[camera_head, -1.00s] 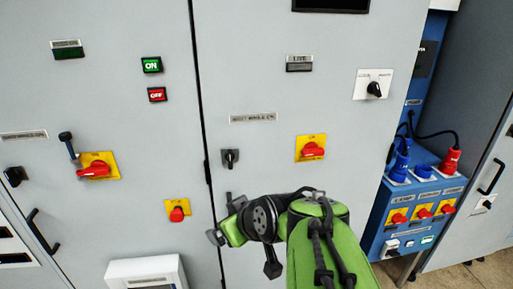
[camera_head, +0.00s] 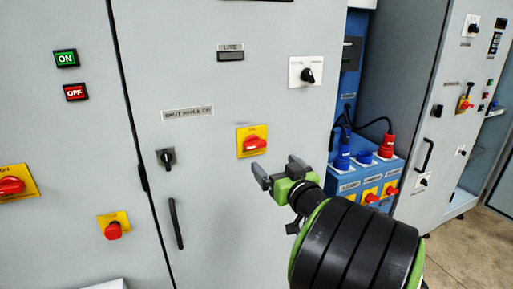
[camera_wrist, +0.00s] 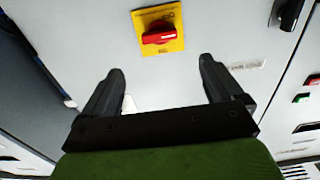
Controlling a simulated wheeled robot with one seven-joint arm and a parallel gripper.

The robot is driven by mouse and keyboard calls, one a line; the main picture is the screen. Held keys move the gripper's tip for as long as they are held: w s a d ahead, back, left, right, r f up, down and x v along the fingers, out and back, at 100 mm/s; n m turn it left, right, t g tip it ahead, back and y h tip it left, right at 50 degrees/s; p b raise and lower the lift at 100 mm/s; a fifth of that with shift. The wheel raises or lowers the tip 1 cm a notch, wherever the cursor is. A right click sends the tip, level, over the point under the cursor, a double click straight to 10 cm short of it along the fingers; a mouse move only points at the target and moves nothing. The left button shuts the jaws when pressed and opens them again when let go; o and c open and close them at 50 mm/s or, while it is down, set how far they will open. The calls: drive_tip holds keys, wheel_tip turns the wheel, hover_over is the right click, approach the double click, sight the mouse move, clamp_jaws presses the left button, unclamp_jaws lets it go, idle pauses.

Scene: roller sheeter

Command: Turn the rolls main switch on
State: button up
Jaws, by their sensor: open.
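A red rotary switch on a yellow plate (camera_head: 254,143) sits on the grey cabinet door, and its red handle lies roughly level. My gripper (camera_head: 279,168) is open and empty, just below and right of this switch in the head view. In the wrist view the red switch (camera_wrist: 160,34) is ahead of the open fingers (camera_wrist: 160,75), near the top middle, apart from them. Another red switch on a yellow plate (camera_head: 12,184) is at the left edge. A smaller red knob on yellow (camera_head: 113,228) is lower left. Labels on the plates are too small to read.
A black knob (camera_head: 166,158) and a long door handle (camera_head: 176,223) stick out left of the switch. A black selector (camera_head: 308,75) is at upper right. A blue socket box (camera_head: 362,182) with plugs and cables stands to the right.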

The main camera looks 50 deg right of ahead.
sight(257, 145)
drive_tip(key=p+x, duration=0.1)
drive_tip(key=x, duration=1.1)
drive_tip(key=shift+w, duration=0.1)
drive_tip(key=c, duration=1)
drive_tip(key=shift+c, duration=0.2)
